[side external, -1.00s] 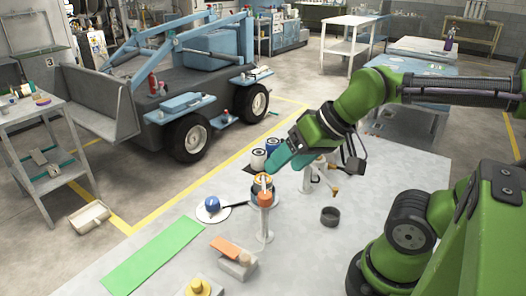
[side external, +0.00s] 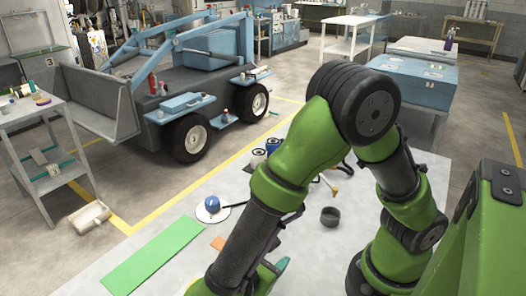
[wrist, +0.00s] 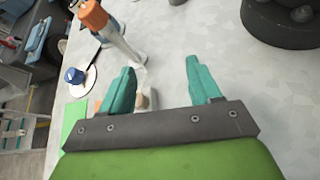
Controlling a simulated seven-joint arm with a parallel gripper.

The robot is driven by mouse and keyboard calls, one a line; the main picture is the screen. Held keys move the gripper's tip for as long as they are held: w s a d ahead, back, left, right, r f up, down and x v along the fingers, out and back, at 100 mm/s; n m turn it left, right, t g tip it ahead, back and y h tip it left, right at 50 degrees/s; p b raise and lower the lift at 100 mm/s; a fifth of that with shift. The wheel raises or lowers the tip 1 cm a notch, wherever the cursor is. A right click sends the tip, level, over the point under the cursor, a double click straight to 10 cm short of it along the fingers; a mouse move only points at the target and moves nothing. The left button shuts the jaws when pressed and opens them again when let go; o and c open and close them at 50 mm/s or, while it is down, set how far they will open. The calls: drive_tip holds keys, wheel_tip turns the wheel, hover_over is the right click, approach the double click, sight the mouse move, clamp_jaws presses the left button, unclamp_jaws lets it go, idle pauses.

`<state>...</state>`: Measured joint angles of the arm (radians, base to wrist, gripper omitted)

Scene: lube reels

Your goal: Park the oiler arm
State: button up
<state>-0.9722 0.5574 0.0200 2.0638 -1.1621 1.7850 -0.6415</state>
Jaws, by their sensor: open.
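My gripper (wrist: 160,66) has two teal fingers. They are apart, with bare tabletop between their tips. In the wrist view a white post with an orange top (wrist: 94,15) leans across the upper left, beyond the left finger and apart from it. In the side view my arm hides that post, and only a little teal of my gripper (side external: 272,274) shows low in the picture. A thin arm with a yellowish tip (side external: 334,189) shows behind my arm; its stand is mostly hidden. I cannot tell for certain which part is the oiler arm.
A blue knob (side external: 212,203) sits on a white disc. Dark reels (side external: 272,146) are partly hidden. A dark cup (side external: 330,216), a green mat (side external: 153,256) and an orange block (side external: 217,243) are on the table (side external: 405,160). A pale block (wrist: 145,101) shows behind the left finger.

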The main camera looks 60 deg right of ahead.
drive_tip(key=shift+w+a+r+n+t+h, duration=1.1)
drive_tip(key=shift+a+n+t+h, duration=0.95)
drive_tip(key=shift+n+t, duration=0.7)
drive_tip(key=shift+g+h, duration=0.25)
drive_tip(key=x, duration=1.7)
drive_tip(key=shift+a, duration=0.1)
clamp_jaws()
